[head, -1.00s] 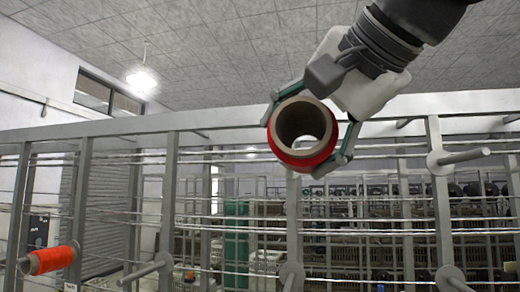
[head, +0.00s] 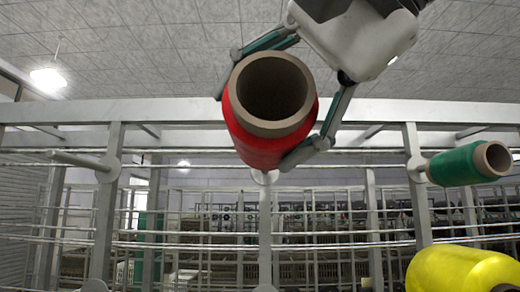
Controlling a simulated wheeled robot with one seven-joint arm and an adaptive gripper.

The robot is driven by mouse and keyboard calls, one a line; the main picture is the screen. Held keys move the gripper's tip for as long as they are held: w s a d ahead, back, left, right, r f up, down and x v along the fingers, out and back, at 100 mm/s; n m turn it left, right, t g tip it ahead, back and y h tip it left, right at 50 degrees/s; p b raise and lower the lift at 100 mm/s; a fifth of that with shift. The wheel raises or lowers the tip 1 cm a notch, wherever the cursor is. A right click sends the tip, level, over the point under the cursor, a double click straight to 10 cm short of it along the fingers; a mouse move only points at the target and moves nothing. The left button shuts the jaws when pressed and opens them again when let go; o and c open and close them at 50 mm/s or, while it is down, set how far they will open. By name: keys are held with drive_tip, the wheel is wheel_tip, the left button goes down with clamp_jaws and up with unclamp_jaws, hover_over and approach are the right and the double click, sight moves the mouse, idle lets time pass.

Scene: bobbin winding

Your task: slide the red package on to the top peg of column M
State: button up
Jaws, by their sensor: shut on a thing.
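The red package (head: 268,152) is a red spool on a brown tube, with its hollow end facing me. My gripper (head: 258,122) is shut on it, one finger at each side, and holds it up in front of the rack. Behind it, a middle column (head: 265,235) shows a round disc (head: 264,177) just below the package. Any peg on that disc is hidden by the package. A bare top peg (head: 80,160) sticks out from the column to the left. No column letter is readable, so I cannot tell which is M.
A green package (head: 462,164) sits on the top peg of the right column (head: 418,215). A large yellow package (head: 455,270) is at the lower right. Thin horizontal rails run across the rack below the grey top beam (head: 400,112). The left peg has free room around it.

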drive_tip(key=shift+d, duration=0.3)
drive_tip(key=shift+w+d, duration=0.1)
drive_tip(key=shift+w, duration=0.15)
drive_tip(key=w+b, duration=0.2)
drive_tip(key=w, duration=0.4)
drive_tip(key=shift+w+d, duration=0.1)
drive_tip(key=shift+w, duration=0.25)
drive_tip(key=shift+s, duration=0.15)
drive_tip(key=shift+r, duration=0.1)
drive_tip(key=w, duration=0.6)
drive_tip(key=shift+p, duration=0.35)
drive_tip(key=shift+w+d, duration=0.1)
drive_tip(key=shift+w, duration=0.05)
drive_tip(key=shift+w+d, duration=0.15)
drive_tip(key=shift+w, duration=2.75)
